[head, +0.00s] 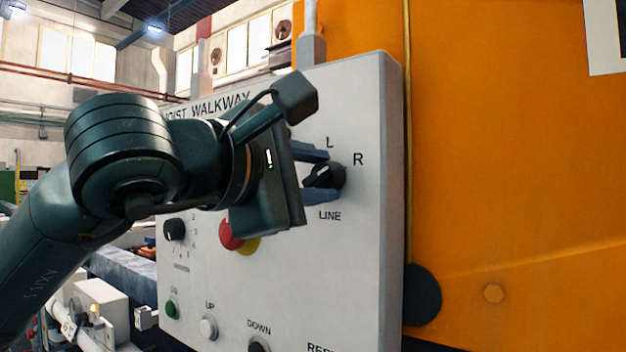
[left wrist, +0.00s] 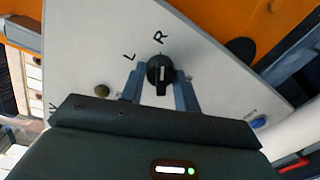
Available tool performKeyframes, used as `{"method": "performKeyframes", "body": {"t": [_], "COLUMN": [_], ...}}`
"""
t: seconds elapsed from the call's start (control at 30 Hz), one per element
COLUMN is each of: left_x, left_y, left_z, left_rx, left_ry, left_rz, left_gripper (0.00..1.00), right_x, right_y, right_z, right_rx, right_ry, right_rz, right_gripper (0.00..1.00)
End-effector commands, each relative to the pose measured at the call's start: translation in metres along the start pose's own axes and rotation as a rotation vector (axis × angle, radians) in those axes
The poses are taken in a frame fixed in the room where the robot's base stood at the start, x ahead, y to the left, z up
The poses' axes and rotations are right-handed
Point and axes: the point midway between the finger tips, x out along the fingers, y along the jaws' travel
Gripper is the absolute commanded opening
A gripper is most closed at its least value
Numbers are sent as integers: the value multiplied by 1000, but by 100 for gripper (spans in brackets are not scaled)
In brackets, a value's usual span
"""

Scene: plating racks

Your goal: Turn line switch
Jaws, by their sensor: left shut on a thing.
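The line switch (head: 325,177) is a round black knob with a white mark on the pale grey control panel (head: 362,262). The labels L and R are above it and LINE is below it. My left gripper (head: 320,178) reaches it from the left, with one finger above and one below, shut on the knob. In the left wrist view the knob (left wrist: 160,74) sits between the two grey fingers, its white mark along its upright grip. I cannot tell exactly which label the mark points to. My right gripper is not in view.
A red button (head: 229,236) on a yellow base and a smaller black knob (head: 174,229) are left of and below my gripper. A green button (head: 172,309) and a white UP button (head: 208,327) are lower down. An orange wall (head: 510,190) stands right of the panel.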

Motion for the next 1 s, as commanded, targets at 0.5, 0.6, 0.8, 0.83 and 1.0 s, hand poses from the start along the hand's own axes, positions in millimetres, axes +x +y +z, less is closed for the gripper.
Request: {"method": "performKeyframes", "body": {"t": [0.5,0.6,0.8,0.83,1.0], "left_x": [0,0,0,0,-12], "left_y": [0,0,0,0,0], "left_z": [0,0,0,0,0], "left_rx": [5,5,4,4,4], "left_ry": [-1,-1,0,0,-1], "left_rz": [-1,0,0,0,4], "left_gripper": [44,52,53,53,53], "right_x": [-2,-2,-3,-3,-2], "right_y": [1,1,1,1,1], "right_z": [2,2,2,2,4], "right_rx": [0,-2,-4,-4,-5], "right_ry": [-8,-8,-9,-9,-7], "right_rz": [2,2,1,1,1], "right_gripper": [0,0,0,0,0]}}
